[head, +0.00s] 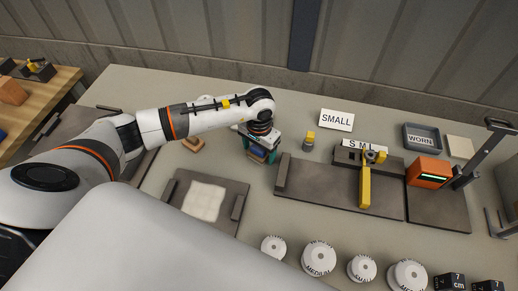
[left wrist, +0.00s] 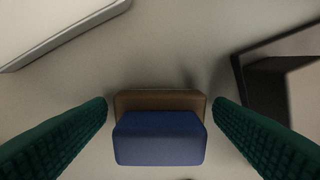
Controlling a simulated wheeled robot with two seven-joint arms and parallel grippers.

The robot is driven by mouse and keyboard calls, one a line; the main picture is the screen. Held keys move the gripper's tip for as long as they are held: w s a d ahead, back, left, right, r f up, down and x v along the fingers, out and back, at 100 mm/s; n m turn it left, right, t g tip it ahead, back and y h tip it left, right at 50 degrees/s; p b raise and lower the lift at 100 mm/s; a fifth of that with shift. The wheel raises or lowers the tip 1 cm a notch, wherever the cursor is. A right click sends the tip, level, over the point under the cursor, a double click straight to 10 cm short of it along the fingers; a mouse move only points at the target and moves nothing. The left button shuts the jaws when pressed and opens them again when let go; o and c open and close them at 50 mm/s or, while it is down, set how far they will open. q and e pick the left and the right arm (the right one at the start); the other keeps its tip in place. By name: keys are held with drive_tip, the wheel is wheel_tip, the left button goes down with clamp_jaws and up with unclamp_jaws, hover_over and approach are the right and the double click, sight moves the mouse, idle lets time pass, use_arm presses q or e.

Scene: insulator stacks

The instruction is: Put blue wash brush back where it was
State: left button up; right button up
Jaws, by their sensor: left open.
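The blue wash brush (head: 257,156), a blue block on a brown back, sits low between the fingers of my left gripper (head: 262,150) on the grey table. In the left wrist view the brush (left wrist: 160,138) lies between the two green fingers of the left gripper (left wrist: 160,108), with a narrow gap on each side. The fingers are apart and not closed on it. The arm and gripper hide part of the brush in the head view. My right gripper is not in view.
A dark tray with a white pad (head: 205,200) lies left of the brush, and a dark base plate (head: 320,187) lies right. A small wooden block (head: 193,145) is behind left.

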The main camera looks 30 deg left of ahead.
use_arm(q)
wheel_tip(320, 180, up, 11)
drive_tip(key=b, duration=0.3)
drive_tip(key=shift+w+f, duration=0.1)
drive_tip(key=shift+r, duration=0.4)
drive_tip(key=shift+f, duration=0.1)
